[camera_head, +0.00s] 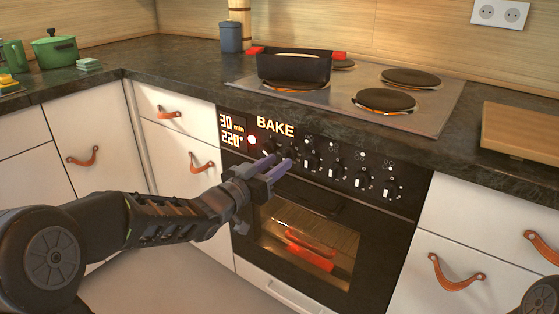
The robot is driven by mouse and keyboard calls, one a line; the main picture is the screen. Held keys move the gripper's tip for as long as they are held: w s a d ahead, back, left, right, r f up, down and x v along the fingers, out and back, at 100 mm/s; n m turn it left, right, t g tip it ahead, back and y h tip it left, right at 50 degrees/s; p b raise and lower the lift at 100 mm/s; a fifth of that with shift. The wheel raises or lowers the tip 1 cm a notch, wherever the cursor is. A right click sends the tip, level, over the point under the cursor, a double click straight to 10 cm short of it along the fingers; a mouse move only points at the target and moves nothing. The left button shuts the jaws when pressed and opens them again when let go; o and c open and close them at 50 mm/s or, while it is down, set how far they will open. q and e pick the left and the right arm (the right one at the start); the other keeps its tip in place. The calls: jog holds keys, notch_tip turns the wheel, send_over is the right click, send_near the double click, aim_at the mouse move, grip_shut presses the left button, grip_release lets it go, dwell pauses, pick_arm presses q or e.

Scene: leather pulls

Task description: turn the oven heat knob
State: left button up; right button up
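The black oven (390,218) has a control panel with a row of several dark knobs with white marks, such as one right of my gripper (311,159). A lit display (231,130) reads 30 min, 220° and BAKE, with a red light beside it. My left gripper (280,161) is in front of the panel's left part, its two purple-grey fingers apart and pointing at the knobs. The fingers partly hide the knobs behind them; I cannot tell whether they touch one. Which knob sets the heat is not clear. My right gripper is out of view.
The oven door (340,240) is closed, with red-lit food behind the glass. A black pan with red handles (294,68) stands on the hob (440,105). A wooden board (520,134) lies at right. Drawers with leather pulls (455,272) flank the oven.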

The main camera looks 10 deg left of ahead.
pick_arm(q)
jog(key=v, duration=0.5)
jog(key=shift+s+a+p, duration=0.1)
jog(key=shift+s+p, duration=0.3)
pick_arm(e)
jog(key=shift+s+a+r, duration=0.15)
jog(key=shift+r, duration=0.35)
